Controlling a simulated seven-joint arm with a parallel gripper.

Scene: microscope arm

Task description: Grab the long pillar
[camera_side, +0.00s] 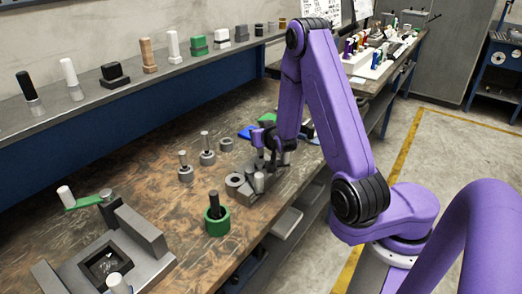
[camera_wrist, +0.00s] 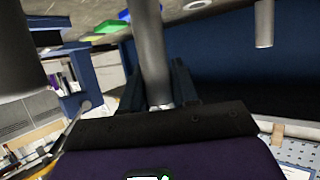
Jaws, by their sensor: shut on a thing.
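A long grey pillar (camera_wrist: 150,45) runs between the two dark fingers of my gripper (camera_wrist: 157,88) in the wrist view. My gripper is shut on it. In the side view my gripper (camera_side: 277,152) points down over the bench, near the grey parts at the middle right. The pillar is hard to make out there, against the dark fingers. I cannot tell whether its far end touches anything.
Grey ring-shaped parts (camera_side: 240,187) and a short light cylinder (camera_side: 259,182) stand close by. A green ring holder with a black peg (camera_side: 216,215) stands nearer the front. Two grey posts on bases (camera_side: 207,148) stand left of my gripper. The bench's left-middle surface is clear.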

